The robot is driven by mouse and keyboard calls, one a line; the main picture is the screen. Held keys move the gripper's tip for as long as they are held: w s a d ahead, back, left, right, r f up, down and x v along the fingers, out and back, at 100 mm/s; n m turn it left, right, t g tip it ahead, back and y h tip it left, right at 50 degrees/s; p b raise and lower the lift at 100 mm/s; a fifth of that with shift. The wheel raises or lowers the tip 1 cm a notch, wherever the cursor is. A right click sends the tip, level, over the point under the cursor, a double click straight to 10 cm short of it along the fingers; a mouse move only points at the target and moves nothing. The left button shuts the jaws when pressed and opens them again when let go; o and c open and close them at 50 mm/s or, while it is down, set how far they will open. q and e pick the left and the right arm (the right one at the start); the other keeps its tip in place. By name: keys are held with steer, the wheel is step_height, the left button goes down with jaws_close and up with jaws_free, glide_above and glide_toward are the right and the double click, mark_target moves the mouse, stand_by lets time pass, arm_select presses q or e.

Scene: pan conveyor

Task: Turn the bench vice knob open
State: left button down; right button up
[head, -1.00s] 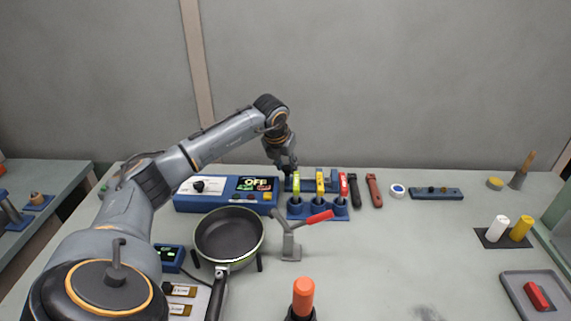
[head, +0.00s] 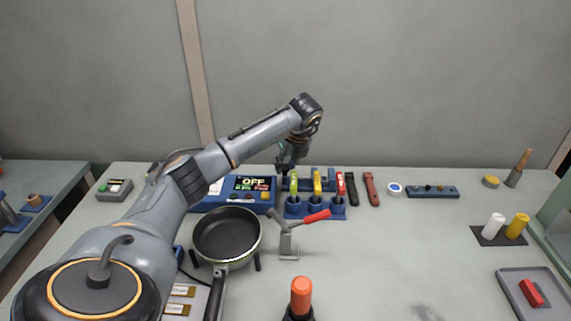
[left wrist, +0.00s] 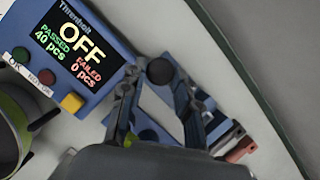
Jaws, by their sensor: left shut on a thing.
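The blue bench vice (head: 322,182) stands at the back of the table, behind a row of tools with coloured handles, which partly hides it. Its round black knob (left wrist: 160,71) shows in the left wrist view, with part of the blue vice body (left wrist: 188,100) beside it. My left gripper (head: 283,171) is at the left end of the vice. In the left wrist view my left gripper (left wrist: 158,74) has a finger on each side of the knob and is shut on it. The knob is too small to make out in the head view. My right gripper is out of view.
A blue tester box (head: 252,193) reading OFF stands just left of the vice. A blue rack (head: 316,211) with several tools is in front. The table's middle right is clear.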

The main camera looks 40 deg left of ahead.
mark_target(288, 166)
arm_select(q)
steer(key=n, duration=0.1)
steer(key=n+g, duration=0.1)
steer(key=n, duration=0.1)
steer(key=shift+w+r+n, duration=0.1)
steer(key=shift+w+n, duration=0.15)
steer(key=shift+n, duration=0.15)
steer(key=n+g, duration=0.1)
steer(key=n, duration=0.2)
steer(key=shift+w+n+g, duration=0.15)
steer(key=shift+n+g, duration=0.15)
steer(key=shift+g, duration=0.1)
steer(key=n, duration=0.2)
steer(key=shift+w+n+g+h, duration=0.1)
steer(key=shift+n+g+h, duration=0.2)
steer(key=shift+g, duration=0.1)
steer(key=shift+a+n+g+h+b, duration=0.15)
steer(key=shift+n+g+h+b, duration=0.2)
steer(key=shift+n+b, duration=0.75)
steer(key=shift+n, duration=0.3)
steer(key=c, duration=1)
jaws_free()
step_height(288, 166, up, 10)
steer(key=shift+f, duration=0.1)
